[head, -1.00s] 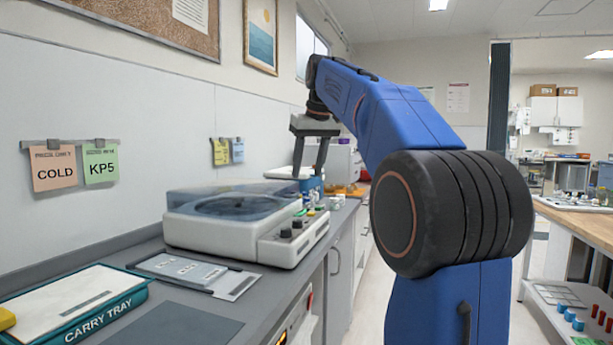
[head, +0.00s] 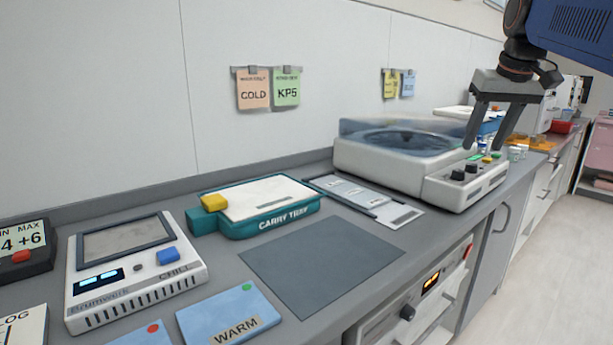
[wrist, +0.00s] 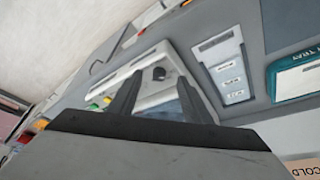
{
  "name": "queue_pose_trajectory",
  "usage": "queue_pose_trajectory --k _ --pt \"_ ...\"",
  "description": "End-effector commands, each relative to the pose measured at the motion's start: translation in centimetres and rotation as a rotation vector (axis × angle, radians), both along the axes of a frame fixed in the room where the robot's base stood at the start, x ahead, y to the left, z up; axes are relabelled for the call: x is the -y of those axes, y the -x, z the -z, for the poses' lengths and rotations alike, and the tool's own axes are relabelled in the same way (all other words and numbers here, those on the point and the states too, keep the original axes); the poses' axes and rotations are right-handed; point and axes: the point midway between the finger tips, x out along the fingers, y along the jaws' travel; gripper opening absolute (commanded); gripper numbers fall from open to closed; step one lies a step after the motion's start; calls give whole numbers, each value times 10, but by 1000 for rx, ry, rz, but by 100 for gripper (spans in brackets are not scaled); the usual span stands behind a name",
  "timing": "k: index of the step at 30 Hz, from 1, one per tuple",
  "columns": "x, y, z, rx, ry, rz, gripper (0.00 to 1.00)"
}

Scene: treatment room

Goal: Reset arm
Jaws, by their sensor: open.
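My gripper (head: 493,138) hangs at the right of the head view, fingers down and spread, with nothing between them. It is over the right end of the white machine with a clear lid (head: 400,165), near its knobs; I cannot tell the exact height above it. In the wrist view my two fingers (wrist: 152,95) stand apart in front of the same machine's panel. Part of my blue arm shows at the upper right of the head view.
On the counter are a teal carry tray (head: 230,228), a labelled grey panel (head: 400,216), a dark mat (head: 320,262), a chill unit (head: 190,272) and a blue WARM card (head: 262,306). The mat is bare. Floor (head: 545,240) is open at right.

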Motion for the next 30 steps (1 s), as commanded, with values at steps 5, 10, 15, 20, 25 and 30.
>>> queue_pose_trajectory --k 5,10,15,20,25,30 --pt "-33 48 51 2 0 -16 45" --pt "-59 94 106 5 1 -30 45" --pt "-80 142 167 8 3 -48 45" --pt "-95 188 229 13 3 -64 45" --pt "-105 230 291 15 4 -81 45" --pt "-110 253 327 17 5 -91 45"
